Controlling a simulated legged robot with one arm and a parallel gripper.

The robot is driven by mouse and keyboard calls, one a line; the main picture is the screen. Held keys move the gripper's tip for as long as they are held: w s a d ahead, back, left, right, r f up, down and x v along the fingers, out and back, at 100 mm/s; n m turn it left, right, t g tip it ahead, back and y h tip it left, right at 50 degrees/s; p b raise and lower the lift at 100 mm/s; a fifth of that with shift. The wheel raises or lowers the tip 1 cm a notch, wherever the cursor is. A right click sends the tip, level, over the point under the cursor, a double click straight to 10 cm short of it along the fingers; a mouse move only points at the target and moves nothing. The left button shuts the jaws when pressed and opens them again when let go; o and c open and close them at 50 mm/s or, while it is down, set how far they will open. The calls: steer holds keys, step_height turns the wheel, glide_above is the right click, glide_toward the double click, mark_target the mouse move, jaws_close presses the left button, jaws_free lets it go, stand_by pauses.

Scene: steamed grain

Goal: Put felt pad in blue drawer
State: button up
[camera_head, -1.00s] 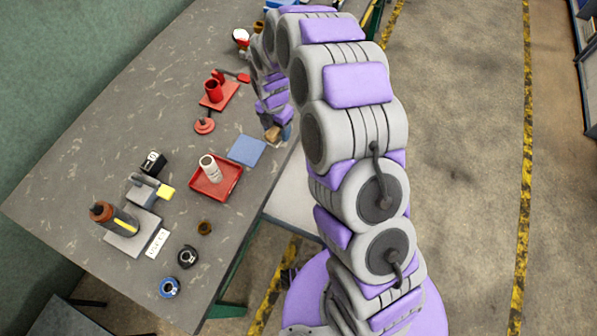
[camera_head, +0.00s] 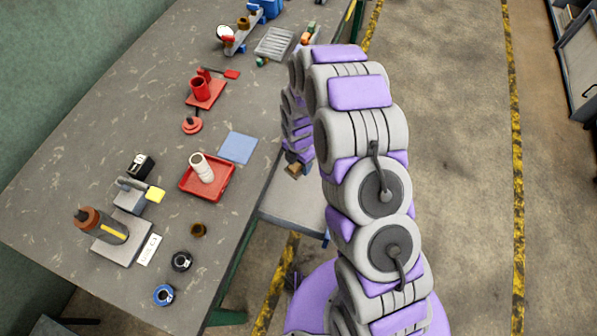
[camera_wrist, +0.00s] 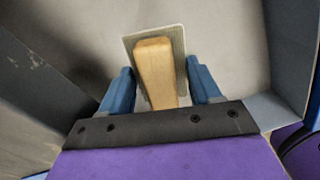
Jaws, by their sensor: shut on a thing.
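My gripper (camera_wrist: 160,84) is shut on the felt pad (camera_wrist: 182,50), a thin grey rectangular pad with a pale wooden handle between the blue fingers. In the wrist view they are over a pale grey floor with upright walls around it, which looks like the inside of the open blue drawer (camera_wrist: 289,55). I cannot tell whether the pad touches the floor. In the head view the drawer (camera_head: 290,212) sticks out from the table's right side, with a little blue at its edge. The wooden handle (camera_head: 294,169) shows above its far part; my arm hides the rest.
The table (camera_head: 120,140) holds a red tray (camera_head: 225,190) with a white cylinder, a blue square (camera_head: 238,148), a red stand (camera_head: 205,95), a brown-capped bottle (camera_head: 100,225) and a ribbed grey tray (camera_head: 273,43). The floor right of my arm is clear.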

mark_target(299, 171)
step_height(299, 171, down, 6)
steer(key=shift+r+b, duration=0.1)
steer(key=shift+b, duration=0.4)
steer(key=o, duration=1.1)
step_height(299, 171, up, 11)
steer(key=shift+w+f+p, duration=0.1)
steer(key=shift+f+p, duration=0.05)
steer(key=shift+p, duration=1.05)
steer(key=shift+r, duration=0.7)
